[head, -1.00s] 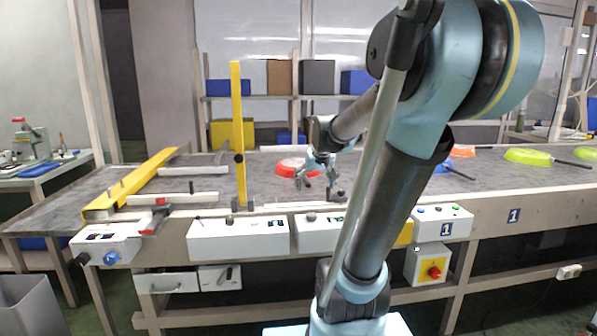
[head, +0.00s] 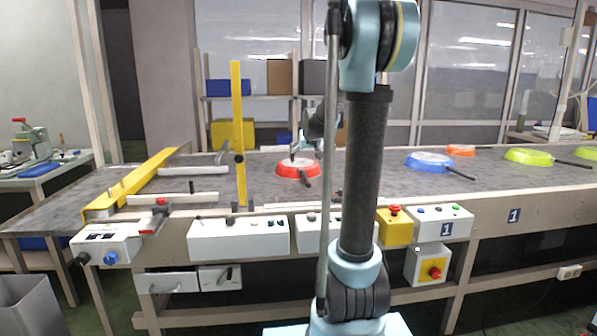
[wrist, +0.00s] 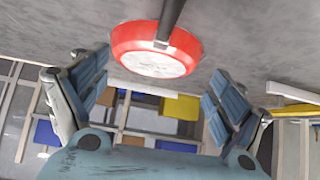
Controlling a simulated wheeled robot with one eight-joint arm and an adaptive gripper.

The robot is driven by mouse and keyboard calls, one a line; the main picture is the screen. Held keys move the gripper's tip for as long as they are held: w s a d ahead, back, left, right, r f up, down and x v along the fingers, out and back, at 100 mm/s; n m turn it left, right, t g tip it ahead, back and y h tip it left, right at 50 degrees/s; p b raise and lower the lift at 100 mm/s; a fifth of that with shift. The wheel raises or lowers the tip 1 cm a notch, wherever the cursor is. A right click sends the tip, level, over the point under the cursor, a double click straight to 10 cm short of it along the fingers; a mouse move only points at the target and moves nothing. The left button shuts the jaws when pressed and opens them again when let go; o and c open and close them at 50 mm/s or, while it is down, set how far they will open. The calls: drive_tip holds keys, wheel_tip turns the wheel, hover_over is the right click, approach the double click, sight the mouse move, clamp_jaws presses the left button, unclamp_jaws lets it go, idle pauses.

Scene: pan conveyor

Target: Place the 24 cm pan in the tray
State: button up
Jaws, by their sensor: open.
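A red pan (head: 290,173) lies on the grey conveyor table, left of my upright arm, its dark handle pointing to the front right. It also shows in the wrist view (wrist: 150,61), with its handle running up out of the picture. My gripper (head: 303,150) is at the red pan, partly hidden behind my arm. In the wrist view my gripper (wrist: 159,72) is open, with a finger on each side of the pan's near part and nothing held. A blue pan (head: 422,163), an orange pan (head: 460,150) and a green pan (head: 527,156) lie to the right. Sizes cannot be read. I cannot identify the tray.
A yellow upright post (head: 237,125) stands left of the red pan. A yellow rail (head: 135,183) and white bars (head: 172,198) lie at the left. White control boxes (head: 238,237) line the front edge. Another green pan (head: 587,152) is at the far right.

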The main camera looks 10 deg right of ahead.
approach(302, 169)
drive_tip(key=x, duration=0.4)
drive_tip(key=shift+s+a+f, duration=0.1)
drive_tip(key=shift+s+f, duration=0.1)
drive_tip(key=shift+f, duration=0.2)
drive_tip(key=shift+x, duration=2.7)
drive_tip(key=shift+w+r, duration=0.1)
drive_tip(key=shift+r, duration=0.05)
